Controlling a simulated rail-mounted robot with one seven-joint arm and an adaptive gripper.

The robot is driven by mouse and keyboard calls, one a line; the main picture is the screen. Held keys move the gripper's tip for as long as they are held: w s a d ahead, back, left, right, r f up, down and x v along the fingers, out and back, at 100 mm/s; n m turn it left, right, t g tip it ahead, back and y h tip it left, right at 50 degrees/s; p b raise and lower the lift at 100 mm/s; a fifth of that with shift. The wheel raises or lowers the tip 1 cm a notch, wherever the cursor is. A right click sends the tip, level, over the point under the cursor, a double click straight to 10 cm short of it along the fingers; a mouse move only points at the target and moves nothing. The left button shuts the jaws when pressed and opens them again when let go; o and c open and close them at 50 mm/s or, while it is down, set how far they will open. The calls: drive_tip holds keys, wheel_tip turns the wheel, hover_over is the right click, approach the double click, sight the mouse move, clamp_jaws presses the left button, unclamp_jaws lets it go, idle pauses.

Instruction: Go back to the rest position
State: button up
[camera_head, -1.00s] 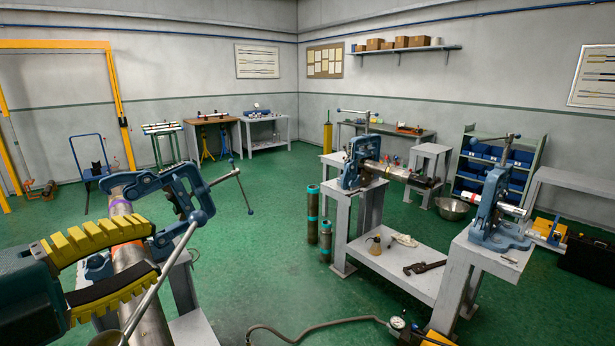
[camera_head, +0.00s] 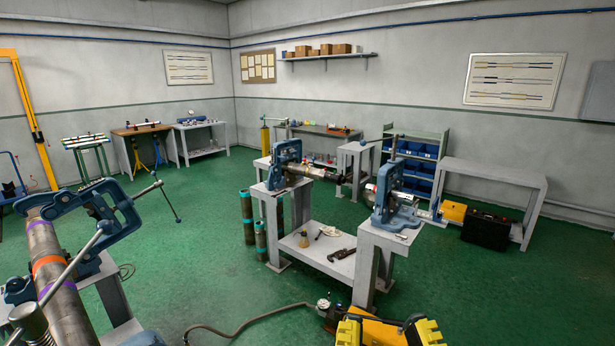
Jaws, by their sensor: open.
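My gripper (camera_head: 387,329) shows at the bottom edge, right of the middle. Only its two yellow-ribbed fingertips are in view. They are wide apart with no held thing visible between them. The rest of my gripper and arm is out of frame. A blue pipe vise (camera_head: 122,212) at the left stands around a steel pipe (camera_head: 62,290) with purple and orange bands. My gripper is well to the right of that pipe, apart from it. The rest position itself is not marked in the picture.
Two more blue vises, one farther (camera_head: 286,165) and one nearer (camera_head: 388,195), stand on grey stands at centre with a pipe between them. A yellow pump (camera_head: 376,331) and hose (camera_head: 240,328) lie on the floor near my fingertips. Green floor (camera_head: 190,265) is open at centre left.

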wheel_tip(320, 180, up, 26)
drive_tip(key=p, duration=2.3)
drive_tip(key=shift+r+p, duration=0.15)
drive_tip(key=shift+p, duration=0.15)
drive_tip(key=shift+s+d, duration=0.1)
